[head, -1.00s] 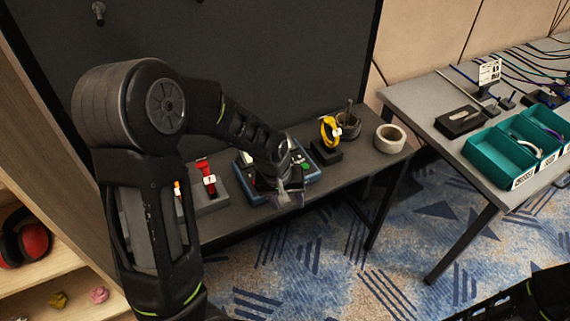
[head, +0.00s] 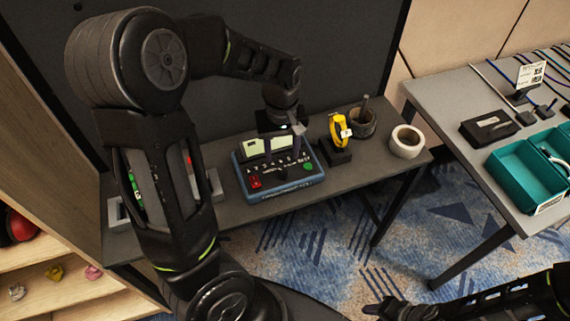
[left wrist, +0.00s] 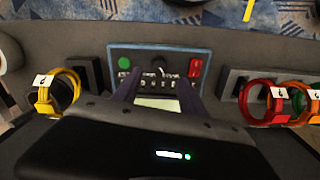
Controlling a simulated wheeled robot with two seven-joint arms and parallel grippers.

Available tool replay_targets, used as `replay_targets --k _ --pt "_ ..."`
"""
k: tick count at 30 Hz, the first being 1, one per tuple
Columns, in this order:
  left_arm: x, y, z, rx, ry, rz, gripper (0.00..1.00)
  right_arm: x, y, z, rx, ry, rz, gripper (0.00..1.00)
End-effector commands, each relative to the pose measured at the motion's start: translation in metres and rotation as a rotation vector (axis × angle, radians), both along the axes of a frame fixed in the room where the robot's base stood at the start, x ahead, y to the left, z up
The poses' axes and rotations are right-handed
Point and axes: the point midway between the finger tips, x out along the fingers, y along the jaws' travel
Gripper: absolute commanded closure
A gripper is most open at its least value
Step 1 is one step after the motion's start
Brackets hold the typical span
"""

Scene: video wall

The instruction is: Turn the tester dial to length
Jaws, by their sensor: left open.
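The tester (head: 287,191) is a blue box on the dark shelf, with a red button, a green button, a row of white markings and pale screens. My left gripper (head: 283,160) points down over the tester, open and empty. In the left wrist view the tester (left wrist: 150,50) lies ahead, with the left gripper (left wrist: 160,88) fingers spread over its pale screen. A small dark dial (left wrist: 160,72) shows between the fingertips and the panel's far edge. Its pointer setting is too small to read. Part of my right gripper (head: 388,308) shows at the lower right.
A yellow cable coil (head: 339,131) on a dark stand, a dark pot (head: 361,124) and a tape roll (head: 406,142) stand right of the tester. In the wrist view, red and orange coils (left wrist: 265,102) stand on the right. A table with teal bins (head: 522,172) is far right.

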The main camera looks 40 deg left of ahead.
Motion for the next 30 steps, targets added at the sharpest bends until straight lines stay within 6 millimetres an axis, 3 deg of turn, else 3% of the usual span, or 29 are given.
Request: replay_targets --k 8,21,30 --pt "0.0 0.0 -0.016 0.001 0.002 -0.002 0.5 0.0 0.0 0.001 0.0 -0.001 0.0 0.64" --pt "0.0 0.0 -0.075 0.0 0.001 -0.002 0.5 0.0 0.0 0.002 -0.001 -0.001 0.0 0.64" --pt "0.0 0.0 -0.078 -0.001 -0.001 -0.002 0.5 0.0 0.0 0.002 -0.001 0.0 0.0 0.64"
